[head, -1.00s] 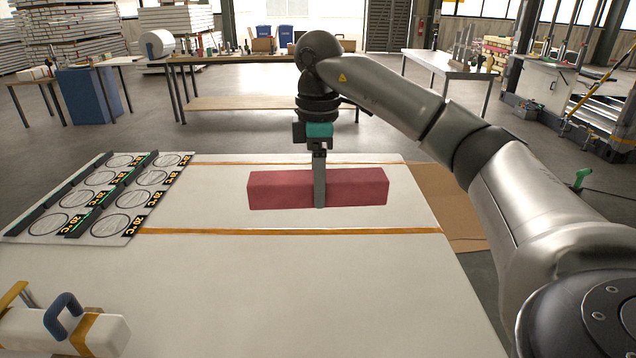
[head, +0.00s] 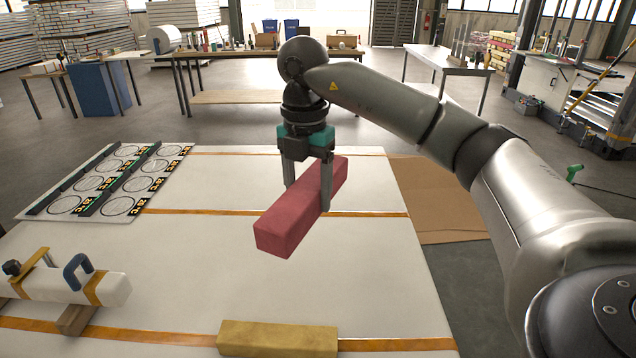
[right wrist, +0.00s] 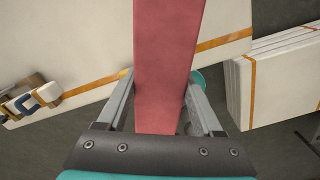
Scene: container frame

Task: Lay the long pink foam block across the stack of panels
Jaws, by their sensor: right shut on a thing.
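The long pink foam block (head: 285,225) is held by my right gripper (head: 308,198), with one finger on each side of it. Its near end points toward the lower left in the head view, and it appears above the white panel top. In the right wrist view the block (right wrist: 168,50) runs between the two fingers (right wrist: 158,108). The broad white panel top (head: 380,275) has orange straps across it and lies below the block. In the right wrist view, stacked white panel edges (right wrist: 275,85) show at the right. My left gripper is out of view.
A yellow block (head: 278,338) lies at the near edge. A white piece with a blue handle (head: 70,283) is at the left. A board with round dials (head: 110,180) lies at the far left. Brown cardboard (head: 435,200) is on the right. The panel's middle is clear.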

